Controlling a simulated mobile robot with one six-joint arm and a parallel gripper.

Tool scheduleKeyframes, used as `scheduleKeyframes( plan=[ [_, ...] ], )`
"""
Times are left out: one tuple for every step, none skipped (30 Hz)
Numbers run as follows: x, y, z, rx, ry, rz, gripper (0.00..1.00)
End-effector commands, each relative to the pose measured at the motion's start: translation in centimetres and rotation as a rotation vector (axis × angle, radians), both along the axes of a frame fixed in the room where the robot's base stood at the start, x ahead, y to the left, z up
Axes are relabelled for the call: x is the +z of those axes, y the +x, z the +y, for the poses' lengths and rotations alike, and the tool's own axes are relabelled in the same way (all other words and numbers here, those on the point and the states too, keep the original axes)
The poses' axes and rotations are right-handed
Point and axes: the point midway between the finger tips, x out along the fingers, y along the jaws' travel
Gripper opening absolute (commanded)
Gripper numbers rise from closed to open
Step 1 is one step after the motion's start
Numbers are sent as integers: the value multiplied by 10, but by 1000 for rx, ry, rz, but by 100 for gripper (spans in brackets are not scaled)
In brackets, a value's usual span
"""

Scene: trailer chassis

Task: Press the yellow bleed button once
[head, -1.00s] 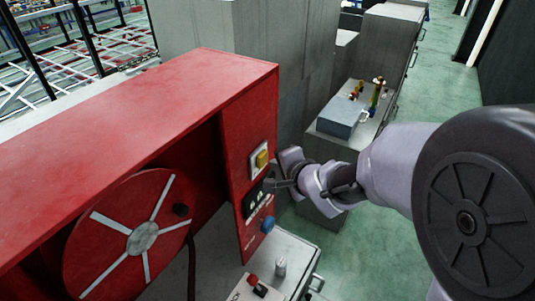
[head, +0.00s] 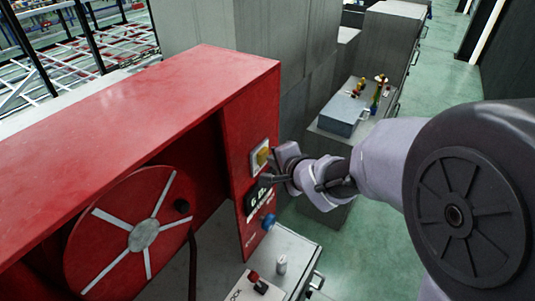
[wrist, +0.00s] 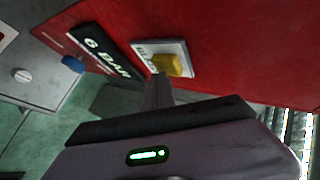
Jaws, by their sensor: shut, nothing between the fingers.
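The yellow bleed button (head: 263,155) sits on a pale plate on the end panel of the red cabinet (head: 239,120). In the wrist view the yellow button (wrist: 167,64) is just beyond the tip of my gripper (wrist: 160,80). My gripper (head: 268,167) is shut and empty, with its tip at or very close to the button. I cannot tell whether it touches. The button's lower part is partly hidden by the gripper in the wrist view.
A dark "6 BAR" display (wrist: 105,53) and a blue knob (head: 268,222) are below the button on the same panel. A hose reel (head: 142,235) is at left. A low cabinet with a red button (head: 253,276) stands below, and a grey box (head: 341,115) lies behind.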

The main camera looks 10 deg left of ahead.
Motion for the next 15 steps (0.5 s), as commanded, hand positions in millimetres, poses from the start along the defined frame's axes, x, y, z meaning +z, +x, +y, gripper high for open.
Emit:
scheduleKeyframes(
  plan=[
    [0,0,1,0,0,0,0],
    [0,0,1,0,0,0,0],
    [0,0,2,0,1,-1,0],
    [0,1,2,0,1,-1,0],
    [0,1,2,0,1,-1,0],
    [0,1,3,0,1,-1,0],
    [0,1,3,0,1,-1,0],
    [0,1,3,0,1,-1,0],
    [0,1,4,0,1,-1,0],
    [0,2,4,0,1,-1,0],
    [0,2,5,0,1,-1,0],
    [0,2,5,0,1,-1,0],
    [0,2,5,0,1,-1,0],
    [0,2,5,0,1,-1,0],
    [0,2,5,0,1,-1,0]
  ],
)
